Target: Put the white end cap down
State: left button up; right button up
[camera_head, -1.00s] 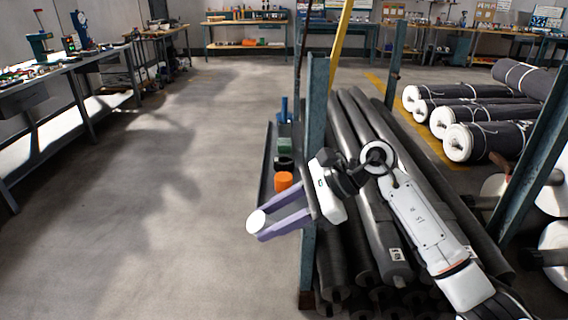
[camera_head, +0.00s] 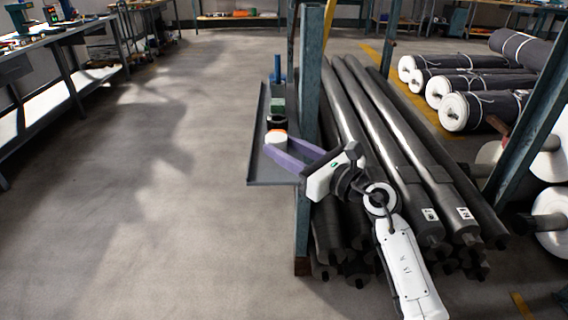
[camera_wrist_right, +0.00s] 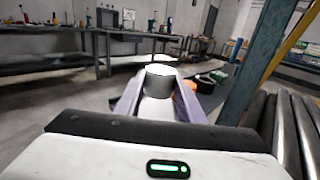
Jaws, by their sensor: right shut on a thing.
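The white end cap (camera_head: 276,138) is between the fingertips of my right gripper (camera_head: 284,146), which is shut on it. In the right wrist view the end cap (camera_wrist_right: 160,78) stands between the two purple fingers (camera_wrist_right: 158,100). In the head view it appears over the grey tray (camera_head: 262,168) fixed beside the teal post. I cannot tell whether it touches the tray. An orange piece shows just behind the cap, mostly hidden in the head view; it also shows in the right wrist view (camera_wrist_right: 187,90). My left gripper is not in view.
Black (camera_head: 277,121), green (camera_head: 278,104) and blue (camera_head: 277,72) items stand farther back on the tray. The teal post (camera_head: 309,110) rises right beside it. Dark rolls (camera_head: 385,150) lie stacked to the right. The floor to the left is clear.

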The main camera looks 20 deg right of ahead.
aim_at(285, 171)
notch_tip(285, 171, down, 4)
jog(key=shift+r+b, duration=0.25)
jog(key=shift+b, duration=0.35)
jog(key=shift+f, duration=0.3)
jog(key=o, duration=1.1)
jog(key=shift+f, duration=0.1)
